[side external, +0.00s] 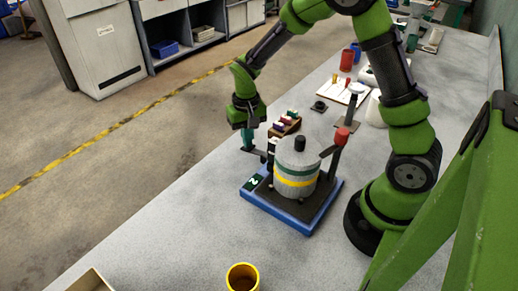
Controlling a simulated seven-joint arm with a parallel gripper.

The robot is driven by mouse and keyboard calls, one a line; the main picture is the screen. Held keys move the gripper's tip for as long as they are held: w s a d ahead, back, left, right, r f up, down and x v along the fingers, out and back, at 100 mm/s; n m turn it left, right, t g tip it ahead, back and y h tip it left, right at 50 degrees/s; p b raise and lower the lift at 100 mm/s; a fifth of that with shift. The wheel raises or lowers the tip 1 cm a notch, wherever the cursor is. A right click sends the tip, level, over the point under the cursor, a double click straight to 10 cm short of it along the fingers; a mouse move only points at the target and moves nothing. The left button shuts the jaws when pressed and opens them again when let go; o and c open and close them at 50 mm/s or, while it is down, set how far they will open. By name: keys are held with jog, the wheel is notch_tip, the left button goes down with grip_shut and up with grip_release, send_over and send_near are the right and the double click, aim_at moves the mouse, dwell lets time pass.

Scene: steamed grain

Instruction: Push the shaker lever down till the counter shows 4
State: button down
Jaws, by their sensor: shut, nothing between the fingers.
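The shaker is a grey drum (297,170) with green and yellow bands and a black cap, on a blue base (318,218). A small dark counter (254,182) at its left front corner shows a green-white digit that looks like 2, small and tilted. A dark lever arm (259,154) with a teal end (247,140) sticks out left of the drum. Another arm with a red end (341,136) sticks out right. My gripper (247,127) is shut, pointing down right over the teal end; whether they touch is unclear. The fingertips are hard to make out.
A yellow cup (242,277) stands at the front of the grey bench. Behind the shaker are a rack of small coloured items (285,124) and a small black block (319,106). A beige box edge (91,281) shows front left. The bench left of the shaker is clear.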

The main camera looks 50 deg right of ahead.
jog(key=shift+r, duration=2.95)
jog(key=shift+f, duration=1.6)
jog(key=shift+f, duration=0.1)
jog(key=shift+f, duration=1.35)
jog(key=shift+r, duration=3.05)
